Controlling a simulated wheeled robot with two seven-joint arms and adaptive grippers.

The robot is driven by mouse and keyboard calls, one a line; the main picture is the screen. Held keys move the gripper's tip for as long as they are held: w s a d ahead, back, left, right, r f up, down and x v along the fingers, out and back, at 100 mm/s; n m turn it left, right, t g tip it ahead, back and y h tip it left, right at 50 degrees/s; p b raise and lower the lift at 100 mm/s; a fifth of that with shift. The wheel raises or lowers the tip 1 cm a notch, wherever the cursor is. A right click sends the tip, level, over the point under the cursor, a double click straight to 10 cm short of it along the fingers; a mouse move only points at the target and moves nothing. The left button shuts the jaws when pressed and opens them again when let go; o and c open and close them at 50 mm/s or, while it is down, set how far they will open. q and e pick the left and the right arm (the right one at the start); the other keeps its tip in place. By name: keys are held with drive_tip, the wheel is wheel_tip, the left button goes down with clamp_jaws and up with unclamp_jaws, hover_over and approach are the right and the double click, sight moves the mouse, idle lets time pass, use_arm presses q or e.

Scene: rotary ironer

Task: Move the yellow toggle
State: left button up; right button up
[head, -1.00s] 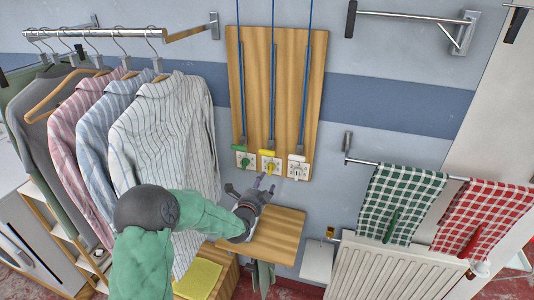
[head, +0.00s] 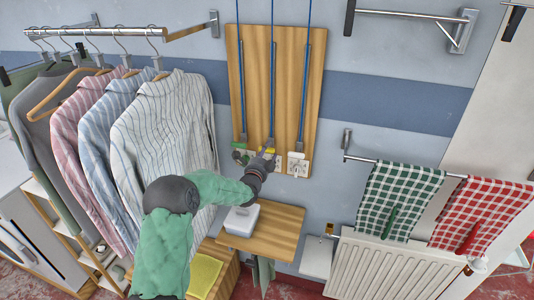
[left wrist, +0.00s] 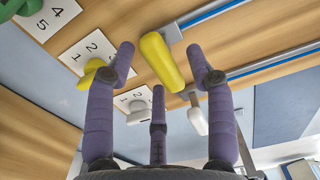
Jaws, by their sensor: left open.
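In the left wrist view a long yellow handle (left wrist: 162,60) hangs from a grey mount and shows between the fingertips of my left gripper (left wrist: 170,62). A smaller yellow knob (left wrist: 90,72) on a numbered plate (left wrist: 90,50) is partly behind the left finger. I cannot tell whether any finger touches either. In the head view my left gripper (head: 263,160) is at the middle of the wooden board's lower edge and hides most of the yellow parts; a bit of yellow (head: 268,151) shows. The gripper is open. My right gripper is not in view.
A green knob (head: 241,157) and a white-handled control (head: 297,166) flank the yellow one on the wooden board (head: 287,70). Below are a wooden shelf (head: 275,235) and a white box (head: 241,222). Shirts (head: 165,130) hang left, towels (head: 400,200) right.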

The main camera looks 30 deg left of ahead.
use_arm(q)
drive_tip(key=shift+w+a, duration=0.1)
drive_tip(key=shift+w, duration=0.3)
clamp_jaws()
wheel_tip(320, 180, up, 35)
drive_tip(key=p, duration=1.2)
drive_tip(key=shift+c, duration=0.2)
unclamp_jaws()
drive_tip(key=shift+a, duration=0.1)
drive_tip(key=shift+o, duration=0.2)
